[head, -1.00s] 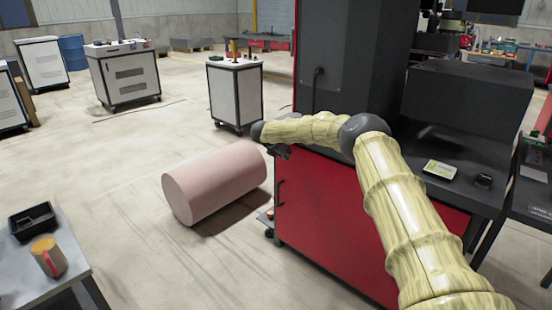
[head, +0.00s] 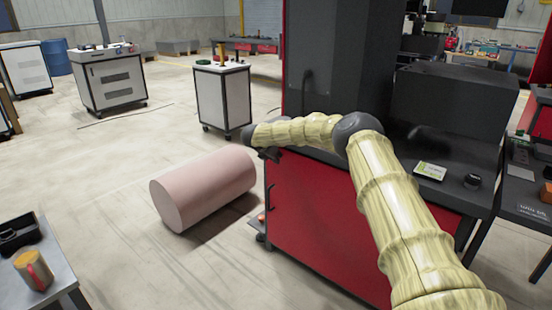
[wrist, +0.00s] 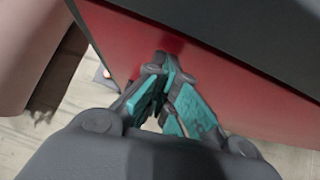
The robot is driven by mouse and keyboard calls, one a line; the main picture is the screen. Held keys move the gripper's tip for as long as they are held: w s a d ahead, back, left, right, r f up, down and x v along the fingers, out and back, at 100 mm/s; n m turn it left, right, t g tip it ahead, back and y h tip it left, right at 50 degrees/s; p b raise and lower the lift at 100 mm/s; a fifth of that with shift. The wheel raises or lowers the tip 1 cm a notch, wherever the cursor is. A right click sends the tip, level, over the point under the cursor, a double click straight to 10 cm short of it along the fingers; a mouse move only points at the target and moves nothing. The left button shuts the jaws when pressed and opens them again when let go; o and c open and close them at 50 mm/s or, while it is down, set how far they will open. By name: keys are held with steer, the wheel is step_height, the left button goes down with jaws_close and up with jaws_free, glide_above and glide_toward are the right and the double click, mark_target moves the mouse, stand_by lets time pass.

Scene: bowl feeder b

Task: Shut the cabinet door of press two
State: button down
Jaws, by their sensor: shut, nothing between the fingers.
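The press's red cabinet door (head: 315,215) shows below its dark worktop in the head view, partly hidden by my arm. A dark handle (head: 268,195) is near its left edge. I cannot tell how far the door stands from its frame. My gripper (head: 270,154) is at the door's upper left corner, under the worktop's edge. In the wrist view my gripper (wrist: 167,80) is shut and empty, its teal-padded fingers close against or just in front of the red panel (wrist: 235,85). Contact is unclear.
A pink cylinder (head: 203,186) lies on the floor left of the cabinet. A white cart (head: 222,98) stands behind it. Floor between table and cabinet is clear.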

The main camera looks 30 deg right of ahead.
steer(key=a+f+v, duration=0.2)
steer(key=v, duration=1.1)
steer(key=s+a+f+n+t, duration=0.1)
steer(key=s+a+f+n, duration=0.35)
steer(key=f+n, duration=0.2)
steer(key=s+a+f+n+t+y, duration=0.1)
steer(key=s+a+f+n, duration=0.2)
steer(key=a+f+n, duration=0.4)
steer(key=s+a+f+n+t, duration=0.2)
steer(key=s+a+f+n, duration=0.15)
steer(key=f, duration=0.45)
steer(key=s+a+f+n+g+y, duration=0.1)
steer(key=s+a+f+n+y, duration=0.15)
steer(key=s+f+n, duration=0.7)
steer(key=s+a+f+n+y, duration=0.2)
steer(key=s+a+f+n, duration=0.3)
steer(key=s, duration=0.8)
steer(key=s+d+f+n+g+y, duration=0.15)
steer(key=s+n+g, duration=0.45)
steer(key=s, duration=1.3)
steer(key=s+d+n+g+y, duration=0.1)
steer(key=s+d+n+g, duration=0.1)
steer(key=s+n, duration=1.25)
steer(key=s+r+m+p, duration=0.2)
steer(key=r+p, duration=0.6)
steer(key=s+r+m+p, duration=0.2)
steer(key=r+p, duration=0.6)
steer(key=p, duration=0.1)
steer(key=shift+r+t+p, duration=0.2)
steer(key=shift+t+p, duration=0.1)
